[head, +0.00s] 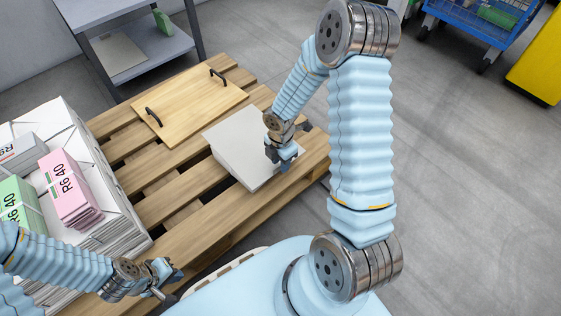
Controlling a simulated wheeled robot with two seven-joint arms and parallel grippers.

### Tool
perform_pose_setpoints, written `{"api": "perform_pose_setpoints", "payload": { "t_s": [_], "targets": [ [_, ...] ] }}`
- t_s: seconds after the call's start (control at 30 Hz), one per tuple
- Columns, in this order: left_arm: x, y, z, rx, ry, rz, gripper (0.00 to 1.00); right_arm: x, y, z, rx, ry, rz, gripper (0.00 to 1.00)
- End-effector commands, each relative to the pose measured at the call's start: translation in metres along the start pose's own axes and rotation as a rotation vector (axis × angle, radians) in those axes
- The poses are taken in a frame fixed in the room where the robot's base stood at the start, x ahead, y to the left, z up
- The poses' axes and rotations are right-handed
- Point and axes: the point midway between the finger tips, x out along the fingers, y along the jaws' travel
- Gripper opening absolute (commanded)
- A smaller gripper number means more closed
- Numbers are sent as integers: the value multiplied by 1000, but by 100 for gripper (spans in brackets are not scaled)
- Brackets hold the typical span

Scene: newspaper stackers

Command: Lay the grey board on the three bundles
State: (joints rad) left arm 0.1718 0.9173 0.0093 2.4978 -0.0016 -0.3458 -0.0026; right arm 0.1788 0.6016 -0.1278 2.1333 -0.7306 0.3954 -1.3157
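A light grey board-like slab (238,143) lies at the right end of the wooden pallet; its left side looks thick, and I cannot tell whether something lies under it. My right gripper (281,160) points down over the slab's right part, close to its edge; whether its fingers touch or grip it is unclear. Three strapped bundles, pink (70,188), green (20,205) and white (18,152), lie on a stack of white papers (105,205) at the left. My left gripper (172,279) is at the pallet's near edge, right of the stack, fingers apart and empty.
A wooden board with two black handles (188,105) lies on the pallet (150,165). A grey shelf unit (150,52) stands behind, holding a flat grey sheet (118,52) and a green bundle (162,20). A blue cart (465,28) and yellow bin (540,65) stand far right. Floor at right is clear.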

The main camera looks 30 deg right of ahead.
Motion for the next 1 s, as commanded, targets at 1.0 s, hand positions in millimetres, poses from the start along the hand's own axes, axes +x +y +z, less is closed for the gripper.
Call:
{"api": "perform_pose_setpoints", "payload": {
  "t_s": [1.0],
  "targets": [
    [-34, 8, -2, -3, 10, -8, 0, -130, 0, 0, 0, 0, 1, 34]
  ]
}}
